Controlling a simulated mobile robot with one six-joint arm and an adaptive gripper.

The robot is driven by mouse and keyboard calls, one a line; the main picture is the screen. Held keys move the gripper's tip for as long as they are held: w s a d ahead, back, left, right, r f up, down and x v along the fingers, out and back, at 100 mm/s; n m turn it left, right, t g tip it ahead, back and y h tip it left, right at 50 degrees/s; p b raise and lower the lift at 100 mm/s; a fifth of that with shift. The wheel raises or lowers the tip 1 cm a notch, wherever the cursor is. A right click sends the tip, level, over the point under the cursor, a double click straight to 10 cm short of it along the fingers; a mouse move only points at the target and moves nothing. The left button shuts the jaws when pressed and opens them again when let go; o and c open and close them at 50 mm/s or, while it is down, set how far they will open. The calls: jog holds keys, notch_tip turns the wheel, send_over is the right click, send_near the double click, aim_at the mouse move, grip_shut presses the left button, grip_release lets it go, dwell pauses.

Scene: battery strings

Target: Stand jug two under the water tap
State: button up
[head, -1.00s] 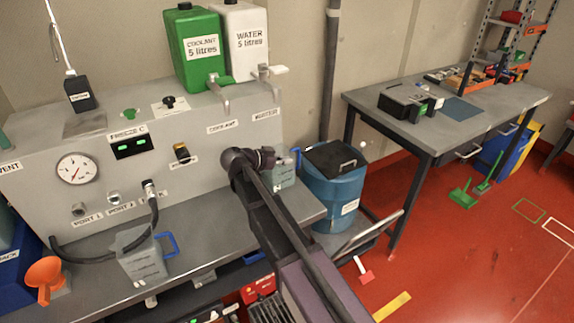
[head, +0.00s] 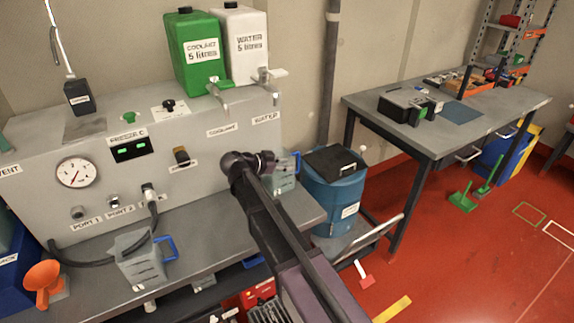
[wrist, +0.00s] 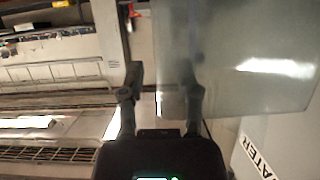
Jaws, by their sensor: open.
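A clear jug (head: 284,181) with a blue handle (head: 297,163) stands at the right end of the bench, below the water tap (head: 264,77) and slightly right of it in the head view. Its number cannot be read. My gripper (head: 270,162) is at this jug and partly hides it. In the wrist view my gripper (wrist: 160,85) is open. The jug's translucent wall (wrist: 235,75) fills the upper right; one finger is left of its edge, the other overlaps the wall. Contact cannot be told. Another clear jug (head: 140,262) with a blue handle stands at the bench's front left.
The green coolant can (head: 190,70) and white water can (head: 245,50) stand on the panel box. A black hose (head: 95,263) and an orange funnel (head: 42,280) are at the left. A blue bin (head: 335,200) stands close right of the bench.

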jog(key=shift+r, duration=0.2)
jog(key=shift+s+a+r+p, duration=0.15)
jog(key=shift+a+p, duration=0.1)
jog(key=shift+p, duration=0.05)
jog(key=p+v, duration=0.4)
jog(key=v, duration=0.7)
jog(key=shift+s, duration=0.15)
jog(key=s+d+f+n+g+y, duration=0.2)
jog(key=d+f+g, duration=0.1)
jog(key=d, duration=0.6)
jog(key=s+d+f+n+g+y, duration=0.15)
jog(key=d+f, duration=0.25)
jog(key=d, duration=0.5)
jog(key=s+d+f+n+g+y, duration=0.3)
jog(key=s+d+n+y, duration=0.4)
jog(key=s+d, duration=0.5)
jog(key=shift+d+f+n+y, duration=0.35)
jog(key=shift+d+f, duration=0.35)
jog(key=shift+d, duration=0.25)
